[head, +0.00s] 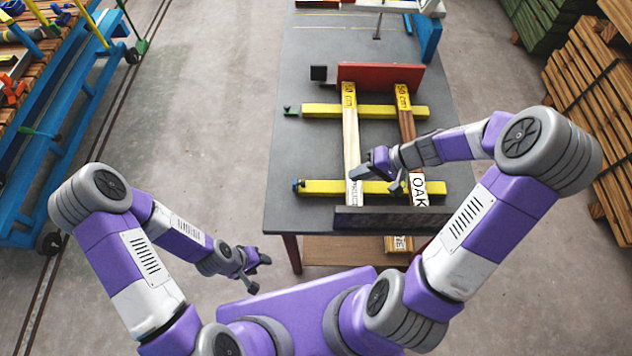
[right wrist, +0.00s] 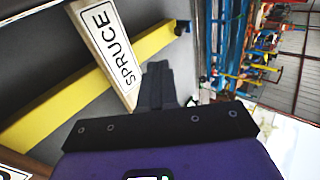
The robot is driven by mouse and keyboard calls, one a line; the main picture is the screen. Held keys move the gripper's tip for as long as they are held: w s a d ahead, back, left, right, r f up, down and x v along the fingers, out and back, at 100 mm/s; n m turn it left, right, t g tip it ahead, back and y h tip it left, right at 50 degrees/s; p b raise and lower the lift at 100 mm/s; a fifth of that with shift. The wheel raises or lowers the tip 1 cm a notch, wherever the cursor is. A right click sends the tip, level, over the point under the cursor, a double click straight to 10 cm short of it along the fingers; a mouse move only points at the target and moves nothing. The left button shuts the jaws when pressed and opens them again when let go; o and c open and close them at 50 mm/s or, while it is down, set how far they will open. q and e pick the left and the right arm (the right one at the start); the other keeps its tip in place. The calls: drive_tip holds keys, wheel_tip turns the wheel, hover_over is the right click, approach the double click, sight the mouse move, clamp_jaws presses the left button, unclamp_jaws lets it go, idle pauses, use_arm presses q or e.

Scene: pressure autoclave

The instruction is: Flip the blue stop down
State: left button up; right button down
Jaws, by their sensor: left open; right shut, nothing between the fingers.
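The small blue stop (head: 297,185) is at the left end of the near yellow bar (head: 325,187). It also shows in the right wrist view (right wrist: 183,27) at the bar's far end; it is too small to tell surely whether it is up or down. My right gripper (head: 357,172) is shut and empty over the near yellow bar, by the spruce board, to the right of the blue stop and apart from it. In the right wrist view its closed fingers (right wrist: 158,85) are beside the SPRUCE label. My left gripper (head: 259,274) is open and empty, off the table's near left corner.
The spruce board (head: 351,130) and the oak board (head: 405,125) lie across both yellow bars, against a red block (head: 380,76). A green stop (head: 288,110) is at the far bar's left end. A dark rail (head: 390,219) runs along the table's near edge. The table's left strip is clear.

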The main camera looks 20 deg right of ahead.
drive_tip(key=shift+w+a+f, duration=0.1)
drive_tip(key=b, duration=0.2)
approach(316, 187)
drive_tip(key=x, duration=0.4)
drive_tip(key=shift+f, duration=0.2)
drive_tip(key=a, duration=0.1)
drive_tip(key=w+a, duration=0.1)
drive_tip(key=a, duration=0.1)
drive_tip(key=shift+a+f, duration=0.1)
drive_tip(key=shift+f, duration=0.1)
drive_tip(key=shift+w+a, duration=0.25)
drive_tip(key=shift+a, duration=0.25)
drive_tip(key=shift+r, duration=0.1)
